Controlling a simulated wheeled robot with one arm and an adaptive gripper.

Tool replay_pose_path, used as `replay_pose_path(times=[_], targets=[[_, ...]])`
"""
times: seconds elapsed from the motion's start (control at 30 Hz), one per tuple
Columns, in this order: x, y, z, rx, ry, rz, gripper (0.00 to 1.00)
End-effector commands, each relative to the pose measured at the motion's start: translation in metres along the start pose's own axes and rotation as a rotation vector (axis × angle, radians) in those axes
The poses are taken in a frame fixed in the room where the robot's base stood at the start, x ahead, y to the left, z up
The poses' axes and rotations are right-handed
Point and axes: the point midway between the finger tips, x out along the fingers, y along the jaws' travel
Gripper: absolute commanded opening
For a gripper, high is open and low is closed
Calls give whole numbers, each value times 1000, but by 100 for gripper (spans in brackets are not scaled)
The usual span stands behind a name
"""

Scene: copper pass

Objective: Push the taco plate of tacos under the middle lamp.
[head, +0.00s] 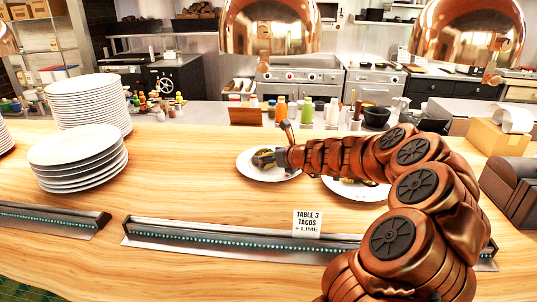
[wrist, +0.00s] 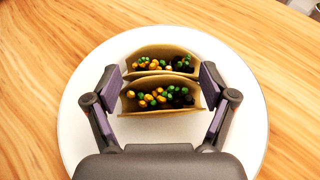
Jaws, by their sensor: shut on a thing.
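The taco plate (head: 246,166) is white and round and lies on the wooden counter, below the middle copper lamp (head: 268,30) in the head view. It fills much of the wrist view (wrist: 82,140). Two tacos (wrist: 160,104) with green, yellow and dark filling stand side by side on it. My gripper (wrist: 161,86) is low over the plate, with one finger at each end of the tacos, shut on them. In the head view my gripper (head: 264,158) hides part of the tacos and plate.
Another white plate (head: 345,188) is partly hidden behind my arm. Plate stacks (head: 80,165) stand at left. A card reading "Table 3 tacos + lime" (head: 307,223) stands at the metal ticket rail (head: 200,232). Bottles (head: 306,110) line the back. Bare counter lies left of the taco plate.

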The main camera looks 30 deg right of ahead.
Motion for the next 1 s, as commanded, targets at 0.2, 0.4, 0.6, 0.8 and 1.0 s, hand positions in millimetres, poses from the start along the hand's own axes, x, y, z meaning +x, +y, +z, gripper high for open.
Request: replay_pose_path(times=[0.2,0.4,0.6,0.8,1.0], targets=[[0,0,-1,1,1,-1,16],[0,0,-1,1,1,-1,100],[0,0,0,1,0,-1,100],[-4,-1,0,1,0,-2,100],[-24,-2,0,0,1,-5,100]])
